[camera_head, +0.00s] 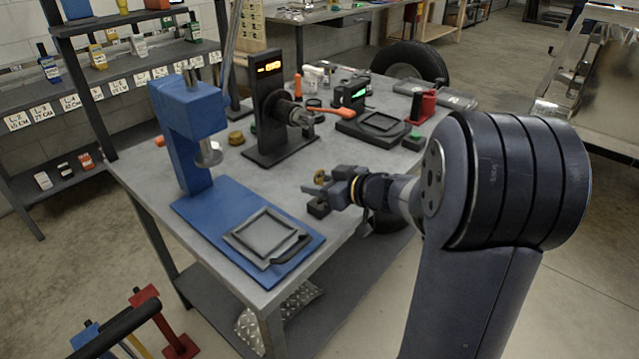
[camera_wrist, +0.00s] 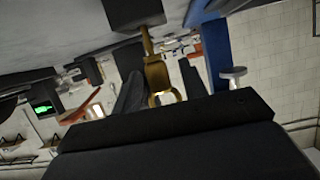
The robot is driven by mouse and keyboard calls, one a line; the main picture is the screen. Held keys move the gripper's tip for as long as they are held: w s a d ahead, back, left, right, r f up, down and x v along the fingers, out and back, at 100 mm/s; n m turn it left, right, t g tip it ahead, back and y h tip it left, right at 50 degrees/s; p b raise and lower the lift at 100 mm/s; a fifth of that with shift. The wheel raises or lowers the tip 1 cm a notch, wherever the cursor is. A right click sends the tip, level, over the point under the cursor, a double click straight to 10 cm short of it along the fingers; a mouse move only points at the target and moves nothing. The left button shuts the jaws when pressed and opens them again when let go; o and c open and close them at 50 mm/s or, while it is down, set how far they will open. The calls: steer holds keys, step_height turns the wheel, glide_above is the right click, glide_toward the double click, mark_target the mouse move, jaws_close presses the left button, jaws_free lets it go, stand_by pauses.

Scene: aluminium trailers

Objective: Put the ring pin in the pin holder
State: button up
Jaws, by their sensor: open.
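The gold ring pin (camera_wrist: 156,72) shows in the wrist view with its shaft running to a small dark block, the pin holder (camera_wrist: 133,14). The shaft's end meets the block and seems to sit in it; how deep is hidden. In the head view the pin's gold ring (camera_head: 320,177) shows just above the dark holder (camera_head: 318,208), which stands near the table's right edge. My gripper (camera_head: 317,184) is open, with its fingers close around or beside the ring. I cannot tell if they touch it.
A blue press (camera_head: 188,125) with a blue base stands left on the grey table (camera_head: 150,185). A black column with an orange display (camera_head: 268,90) stands behind the holder. A green-display scale (camera_head: 375,122) and a red device (camera_head: 424,105) are farther back.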

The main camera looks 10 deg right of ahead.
steer(key=shift+s+d+r, duration=0.1)
steer(key=shift+d+r, duration=0.05)
steer(key=shift+r, duration=0.1)
steer(key=p+v, duration=0.2)
steer(key=v, duration=0.9)
steer(key=shift+s+p, duration=0.25)
steer(key=shift+p, duration=0.05)
steer(key=shift+d+r, duration=0.1)
steer(key=shift+d, duration=0.05)
steer(key=shift+c, duration=0.2)
stand_by(1.2)
